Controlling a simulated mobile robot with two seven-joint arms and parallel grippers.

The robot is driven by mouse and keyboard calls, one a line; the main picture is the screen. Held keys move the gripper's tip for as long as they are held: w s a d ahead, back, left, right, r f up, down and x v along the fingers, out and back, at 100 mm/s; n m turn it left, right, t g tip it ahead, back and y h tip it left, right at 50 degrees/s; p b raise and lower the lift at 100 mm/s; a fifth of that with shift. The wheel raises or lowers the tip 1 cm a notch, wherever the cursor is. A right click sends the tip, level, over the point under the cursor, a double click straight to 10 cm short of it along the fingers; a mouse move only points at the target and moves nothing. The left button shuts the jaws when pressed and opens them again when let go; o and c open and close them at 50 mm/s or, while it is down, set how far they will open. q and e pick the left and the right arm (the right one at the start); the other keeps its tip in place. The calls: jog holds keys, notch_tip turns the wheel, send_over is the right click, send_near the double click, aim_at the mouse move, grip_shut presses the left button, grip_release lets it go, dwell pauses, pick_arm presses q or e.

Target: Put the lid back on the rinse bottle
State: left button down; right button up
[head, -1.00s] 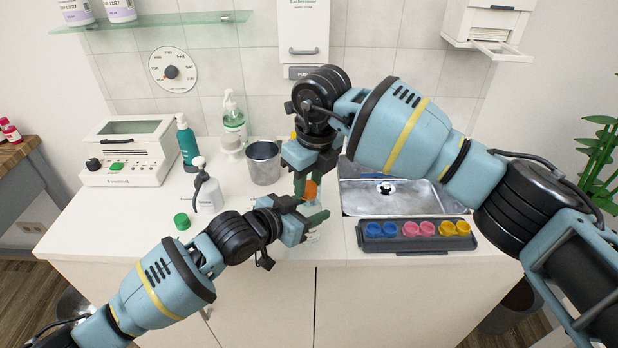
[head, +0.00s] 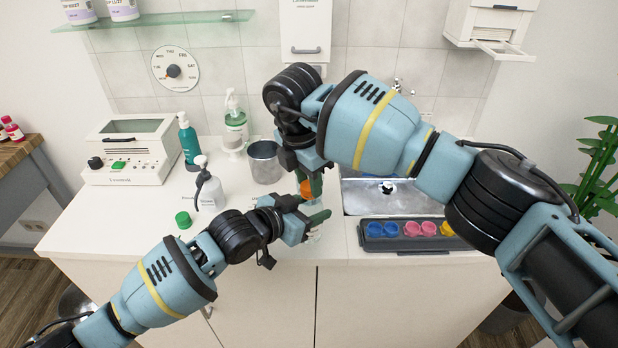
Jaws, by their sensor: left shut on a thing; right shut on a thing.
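My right gripper (head: 308,183) points down and is shut on a small orange lid (head: 306,190). My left gripper (head: 315,222) comes in from the lower left and is shut on a pale, see-through bottle (head: 315,236), taken to be the rinse bottle. Only a little of the bottle shows, near the counter's front edge; the fingers hide most of it. The orange lid is just above the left fingers in the picture. Whether it touches the bottle's mouth is hidden.
A green cap (head: 183,220), a grey-white spray bottle (head: 209,190) and a metal beaker (head: 264,162) stand on the white counter (head: 130,228) to the left. A sink (head: 372,200) and a dark tray (head: 400,245) of coloured cups lie to the right.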

jog(key=m+g, duration=0.1)
jog(key=m, duration=0.6)
jog(key=shift+w+m, duration=0.1)
jog(key=shift+m, duration=0.2)
jog(key=m+g, duration=0.1)
jog(key=m, duration=0.5)
jog(key=o, duration=0.9)
jog(key=shift+r, duration=2.25)
jog(key=shift+c, duration=0.2)
